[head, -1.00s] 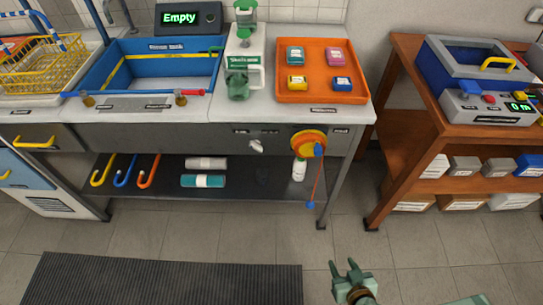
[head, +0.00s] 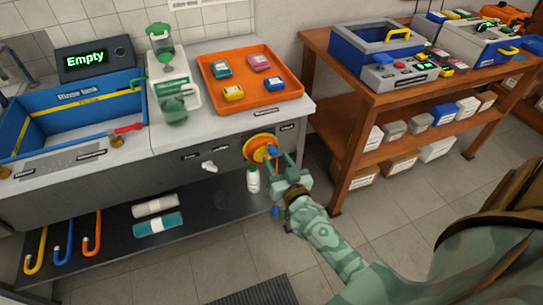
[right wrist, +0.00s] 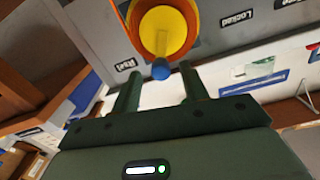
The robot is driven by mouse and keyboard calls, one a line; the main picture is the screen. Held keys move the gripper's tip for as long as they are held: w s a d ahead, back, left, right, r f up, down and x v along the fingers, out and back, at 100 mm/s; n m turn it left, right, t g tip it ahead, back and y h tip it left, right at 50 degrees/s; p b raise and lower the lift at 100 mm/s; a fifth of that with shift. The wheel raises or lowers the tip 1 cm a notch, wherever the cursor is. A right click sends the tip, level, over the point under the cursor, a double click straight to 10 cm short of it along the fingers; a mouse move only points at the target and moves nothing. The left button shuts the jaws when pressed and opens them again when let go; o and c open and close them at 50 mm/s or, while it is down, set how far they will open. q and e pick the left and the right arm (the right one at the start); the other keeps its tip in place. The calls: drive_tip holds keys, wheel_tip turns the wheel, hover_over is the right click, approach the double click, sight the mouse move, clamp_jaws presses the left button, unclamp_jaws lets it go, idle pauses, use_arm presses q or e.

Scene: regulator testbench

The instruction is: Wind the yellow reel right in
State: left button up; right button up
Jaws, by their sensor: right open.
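The yellow reel (head: 257,149) with an orange rim is on the front face of the bench, near its right end. Its blue knob (head: 272,150) sticks out towards me. My right gripper (head: 281,162) is open at the reel's lower right. In the right wrist view the reel (right wrist: 163,30) is straight ahead and the blue knob (right wrist: 161,69) lies between the fingertips (right wrist: 157,74), with no clear contact. A small blue piece (head: 275,211) shows below the gripper; the reel's line is mostly hidden by my arm. My left gripper is not in view.
A white tap (head: 209,167) sits left of the reel, and a white bottle (head: 253,180) stands on the shelf below it. An orange tray (head: 292,62) is on the bench top. A brown table (head: 345,92) stands to the right, across a floor gap.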

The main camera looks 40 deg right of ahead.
sight(275, 156)
drive_tip(key=shift+b+x, duration=0.35)
drive_tip(key=shift+x, duration=1.45)
drive_tip(key=shift+c, duration=0.3)
clamp_jaws()
